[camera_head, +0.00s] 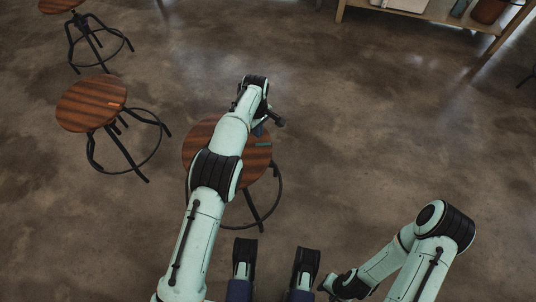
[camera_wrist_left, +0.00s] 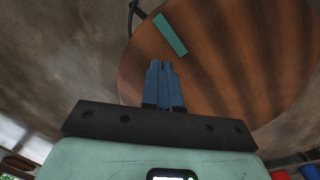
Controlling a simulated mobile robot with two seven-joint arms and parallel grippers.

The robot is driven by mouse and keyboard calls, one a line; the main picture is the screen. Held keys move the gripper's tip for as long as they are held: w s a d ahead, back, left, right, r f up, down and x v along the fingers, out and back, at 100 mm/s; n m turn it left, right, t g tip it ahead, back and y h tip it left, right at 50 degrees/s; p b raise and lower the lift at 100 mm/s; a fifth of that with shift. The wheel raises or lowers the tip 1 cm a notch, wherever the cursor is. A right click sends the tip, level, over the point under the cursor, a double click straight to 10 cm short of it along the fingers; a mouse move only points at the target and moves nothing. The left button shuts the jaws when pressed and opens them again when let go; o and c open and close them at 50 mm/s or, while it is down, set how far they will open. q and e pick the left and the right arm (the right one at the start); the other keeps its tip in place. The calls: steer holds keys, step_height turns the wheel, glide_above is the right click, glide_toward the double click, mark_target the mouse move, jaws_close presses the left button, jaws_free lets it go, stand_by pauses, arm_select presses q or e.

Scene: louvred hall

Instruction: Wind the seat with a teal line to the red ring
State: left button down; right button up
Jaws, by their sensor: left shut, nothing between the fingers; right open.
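The stool seat with the teal line (camera_head: 200,145) is round, striped brown wood, partly hidden under my left arm. Its teal line (camera_head: 264,144) lies near the right edge. My left gripper (camera_head: 258,131) points down over the seat. In the left wrist view, its blue fingers (camera_wrist_left: 163,86) are shut and empty, in front of the wooden seat (camera_wrist_left: 225,60); the teal line (camera_wrist_left: 170,34) lies just beyond the tips. Whether they touch the seat I cannot tell. I cannot make out a red ring. My right arm is folded at lower right; its fingers do not show.
A second stool (camera_head: 85,108) with an orange-red line stands at left, and another (camera_head: 62,5) at the upper left. A wooden shelf (camera_head: 435,14) stands at the upper right. The concrete floor between is clear. Small red (camera_wrist_left: 280,175) and blue objects sit low in the wrist view.

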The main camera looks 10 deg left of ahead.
arm_select(q)
step_height(320, 180, up, 7)
steer(key=p, duration=0.2)
steer(key=shift+r, duration=0.15)
